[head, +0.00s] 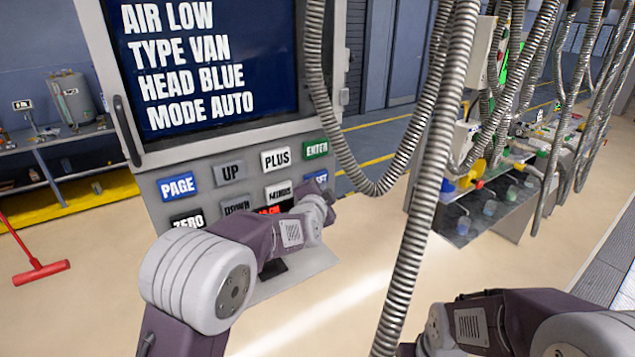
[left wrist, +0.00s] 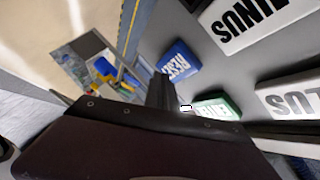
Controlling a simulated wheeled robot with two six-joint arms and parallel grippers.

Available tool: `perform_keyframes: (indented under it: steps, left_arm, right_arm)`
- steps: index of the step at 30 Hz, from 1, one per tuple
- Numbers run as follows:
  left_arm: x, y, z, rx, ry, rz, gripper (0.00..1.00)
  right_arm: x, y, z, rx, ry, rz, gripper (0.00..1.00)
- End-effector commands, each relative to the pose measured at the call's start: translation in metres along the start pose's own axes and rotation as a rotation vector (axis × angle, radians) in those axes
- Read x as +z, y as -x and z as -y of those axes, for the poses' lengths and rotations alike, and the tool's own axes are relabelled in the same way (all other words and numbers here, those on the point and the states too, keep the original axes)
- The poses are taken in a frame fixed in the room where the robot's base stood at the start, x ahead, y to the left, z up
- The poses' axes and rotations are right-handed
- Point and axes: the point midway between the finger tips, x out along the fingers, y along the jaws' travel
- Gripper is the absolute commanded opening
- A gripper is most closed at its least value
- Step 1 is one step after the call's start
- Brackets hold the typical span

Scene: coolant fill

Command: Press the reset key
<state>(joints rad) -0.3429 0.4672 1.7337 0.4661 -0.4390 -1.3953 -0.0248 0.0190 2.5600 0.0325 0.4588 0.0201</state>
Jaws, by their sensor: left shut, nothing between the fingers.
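The reset key (left wrist: 178,62) is a blue key with white letters at the edge of a grey key panel. In the head view the reset key (head: 317,179) is partly hidden behind my left wrist. My left gripper (head: 329,194) is shut and empty, close in front of the panel's right edge. In the left wrist view the dark fingers of my left gripper (left wrist: 161,84) lie together, overlapping the picture next to the reset key. I cannot tell whether they touch it. My right arm is at the lower right of the head view; its fingers are out of the picture.
The green ENTER key (head: 316,149) is above the reset key, and the MINUS key (head: 278,191) is left of it. A screen (head: 205,62) stands above the keys. A metal hose (head: 437,150) hangs between my arms. A rack (head: 490,200) is at the right.

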Motion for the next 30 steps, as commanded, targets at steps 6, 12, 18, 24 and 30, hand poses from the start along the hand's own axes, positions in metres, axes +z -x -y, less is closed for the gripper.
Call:
perform_keyframes:
  steps: [6, 12, 18, 24, 30]
  left_arm:
    - [0.0000, 0.0000, 0.0000, 0.000, 0.000, 0.000, 0.00]
    - [0.0000, 0.0000, 0.0000, 0.000, 0.000, 0.000, 0.00]
    - [0.0001, 0.0000, 0.0000, 0.000, 0.000, 0.000, 0.00]
    - [0.0028, -0.0034, 0.0026, 0.001, 0.000, 0.001, 0.00]
    - [0.0042, -0.0059, 0.0044, 0.000, 0.001, 0.000, 0.00]
  right_arm:
    - [0.0000, 0.0000, 0.0000, 0.000, 0.000, 0.000, 0.00]
    - [0.0000, 0.0000, 0.0000, 0.000, 0.000, 0.000, 0.00]
    - [0.0000, 0.0000, 0.0000, 0.000, 0.000, 0.000, 0.00]
    - [-0.0001, 0.0011, 0.0000, 0.000, 0.000, 0.000, 0.00]
    - [-0.0001, 0.0013, 0.0000, 0.000, 0.000, 0.000, 0.00]
